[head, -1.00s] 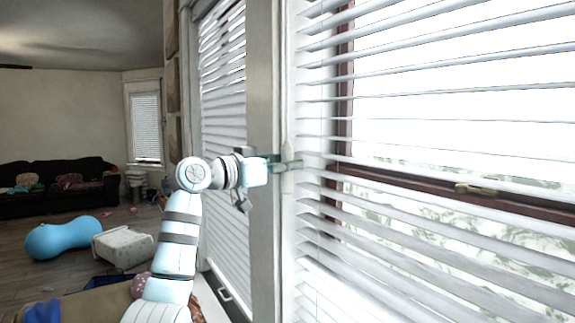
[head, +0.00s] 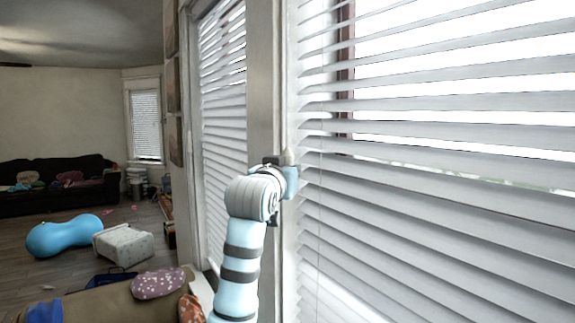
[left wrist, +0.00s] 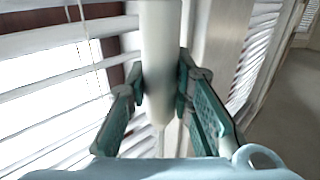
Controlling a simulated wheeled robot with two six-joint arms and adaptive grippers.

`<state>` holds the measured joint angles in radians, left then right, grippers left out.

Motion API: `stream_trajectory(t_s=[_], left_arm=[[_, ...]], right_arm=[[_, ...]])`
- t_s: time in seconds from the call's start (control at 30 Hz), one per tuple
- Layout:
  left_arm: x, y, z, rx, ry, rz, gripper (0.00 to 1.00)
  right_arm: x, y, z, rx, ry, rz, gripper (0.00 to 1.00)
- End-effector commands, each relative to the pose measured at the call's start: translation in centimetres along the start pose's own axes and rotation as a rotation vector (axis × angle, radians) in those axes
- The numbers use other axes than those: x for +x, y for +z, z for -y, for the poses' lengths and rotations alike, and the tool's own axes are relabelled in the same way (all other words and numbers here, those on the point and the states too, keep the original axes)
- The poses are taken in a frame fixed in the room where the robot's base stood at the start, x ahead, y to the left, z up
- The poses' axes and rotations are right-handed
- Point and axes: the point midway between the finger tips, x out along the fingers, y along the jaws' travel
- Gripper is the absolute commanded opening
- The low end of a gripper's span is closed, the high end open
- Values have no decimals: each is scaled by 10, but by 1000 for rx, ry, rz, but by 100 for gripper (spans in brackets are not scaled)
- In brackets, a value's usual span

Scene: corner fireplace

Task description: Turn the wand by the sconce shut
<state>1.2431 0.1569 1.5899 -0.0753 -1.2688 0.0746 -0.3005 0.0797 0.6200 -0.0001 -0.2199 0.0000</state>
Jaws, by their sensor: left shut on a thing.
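The wand (left wrist: 161,40) is a thick pale rod in the left wrist view, standing between the two green finger pads of my left gripper (left wrist: 160,88). The gripper is shut on it. In the head view my left gripper (head: 285,172) is at the left edge of the large window blind (head: 430,205), and the wand's pale tip (head: 289,156) shows just above it. The sconce is not seen. My right gripper is not in view.
A second blind (head: 222,110) hangs on the window left of the white post (head: 263,90). A tan sofa (head: 115,305) with cushions is at lower left. A blue peanut-shaped ball (head: 64,237) and a white box (head: 123,246) are on the floor.

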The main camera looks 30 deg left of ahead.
Motion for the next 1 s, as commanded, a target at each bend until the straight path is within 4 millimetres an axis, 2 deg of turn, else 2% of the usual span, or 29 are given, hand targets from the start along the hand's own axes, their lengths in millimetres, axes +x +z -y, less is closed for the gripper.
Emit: stream_trajectory(t_s=[0.03, 0.3, 0.7, 1.0], left_arm=[[0, -4, -3, -1, -34, 2, 0], [1, -2, -3, 0, -291, 4, 0], [0, -2, -1, 4, -621, -1, 0], [0, -2, 1, 4, -752, -2, 0]], right_arm=[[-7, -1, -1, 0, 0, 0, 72], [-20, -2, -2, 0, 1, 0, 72], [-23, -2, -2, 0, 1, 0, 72], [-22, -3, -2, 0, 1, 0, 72]])
